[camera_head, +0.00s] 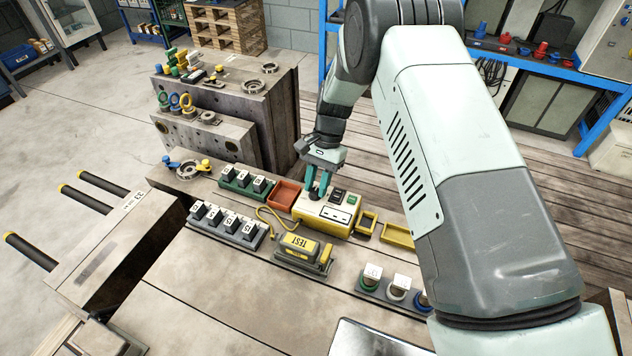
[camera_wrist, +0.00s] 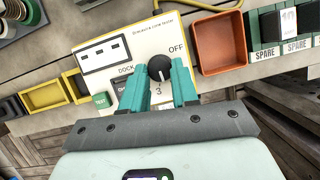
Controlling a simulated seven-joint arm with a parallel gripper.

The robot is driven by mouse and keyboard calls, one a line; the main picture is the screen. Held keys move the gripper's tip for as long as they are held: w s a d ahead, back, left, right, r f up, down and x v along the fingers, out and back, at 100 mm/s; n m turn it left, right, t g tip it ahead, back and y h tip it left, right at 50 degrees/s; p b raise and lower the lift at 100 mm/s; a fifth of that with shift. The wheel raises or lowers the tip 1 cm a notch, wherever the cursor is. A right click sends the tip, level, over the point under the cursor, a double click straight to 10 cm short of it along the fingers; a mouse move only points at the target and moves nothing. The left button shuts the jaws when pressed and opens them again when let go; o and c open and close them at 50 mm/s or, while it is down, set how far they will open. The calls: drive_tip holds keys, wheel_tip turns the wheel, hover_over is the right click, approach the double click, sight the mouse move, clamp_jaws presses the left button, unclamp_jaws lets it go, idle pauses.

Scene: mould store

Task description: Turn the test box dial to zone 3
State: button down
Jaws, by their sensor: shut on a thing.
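The test box (camera_head: 325,213) is a cream box on the bench in the head view; it also shows in the wrist view (camera_wrist: 112,38). Its black dial (camera_wrist: 159,66) has OFF printed at its upper right and a 3 below it. A white mark on the dial's lower side appears to face the 3. My gripper (camera_head: 318,192) points down over the box's left end. In the wrist view my gripper (camera_wrist: 161,76) has its teal fingers closed on either side of the dial. Other zone numbers are hidden by the fingers.
An orange-red tray (camera_head: 285,194) stands close to the box, with yellow trays (camera_head: 398,235) on its other side. Racks of numbered blocks (camera_head: 228,226) stand to the left.

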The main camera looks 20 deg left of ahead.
drive_tip(key=shift+d+m+t+y, duration=0.15)
drive_tip(key=shift+m+y, duration=0.25)
drive_tip(key=shift+m, duration=0.7)
drive_tip(key=shift+d+m+t+y, duration=0.1)
drive_tip(key=shift+m+t+y, duration=0.25)
drive_tip(key=shift+m, duration=0.75)
drive_tip(key=c, duration=0.9)
unclamp_jaws()
drive_tip(key=shift+o, duration=0.2)
drive_tip(key=shift+r, duration=0.1)
drive_tip(key=v, duration=1)
drive_tip(key=shift+w+r, duration=0.2)
drive_tip(key=shift+r, duration=0.1)
drive_tip(key=shift+d+r, duration=0.1)
drive_tip(key=shift+d, duration=0.05)
